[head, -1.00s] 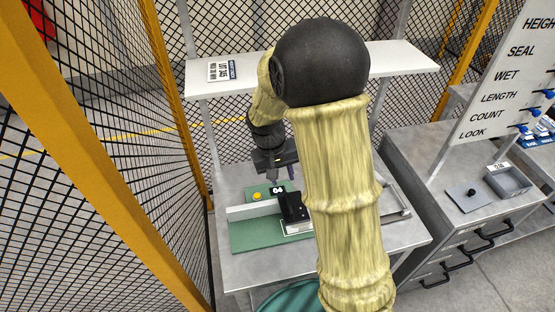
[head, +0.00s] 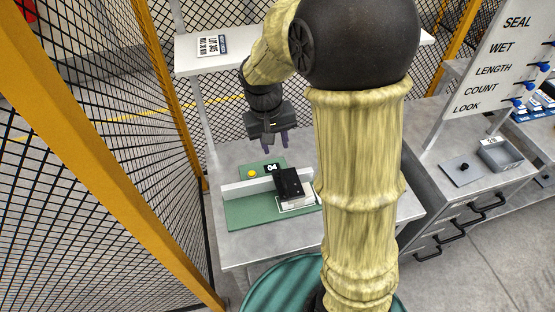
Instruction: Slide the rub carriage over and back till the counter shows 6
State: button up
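The rub carriage (head: 288,184) is a black block on a pale base, standing on the green rub bed (head: 246,212) near its right part. The counter (head: 272,168) is a small black display behind the carriage and reads 04. A yellow button (head: 252,173) is left of it. My gripper (head: 270,148) hangs above and behind the counter, pointing down, with two purplish fingers that appear apart. It is clear of the carriage and nothing shows between the fingers. My arm hides the right end of the bed.
A white shelf (head: 205,62) with a lot label spans behind the bench. Black mesh fencing with yellow posts (head: 170,100) closes the left side. A green round drum top (head: 270,285) is in front.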

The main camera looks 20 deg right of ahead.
jog(key=s+d+f+t+y, duration=0.1)
jog(key=s+d+f+t, duration=0.1)
jog(key=s, duration=0.8)
jog(key=shift+s+d+f+y, duration=0.15)
jog(key=shift+s+d+y, duration=0.15)
jog(key=shift+s+d, duration=0.1)
jog(key=shift+w+a, duration=0.1)
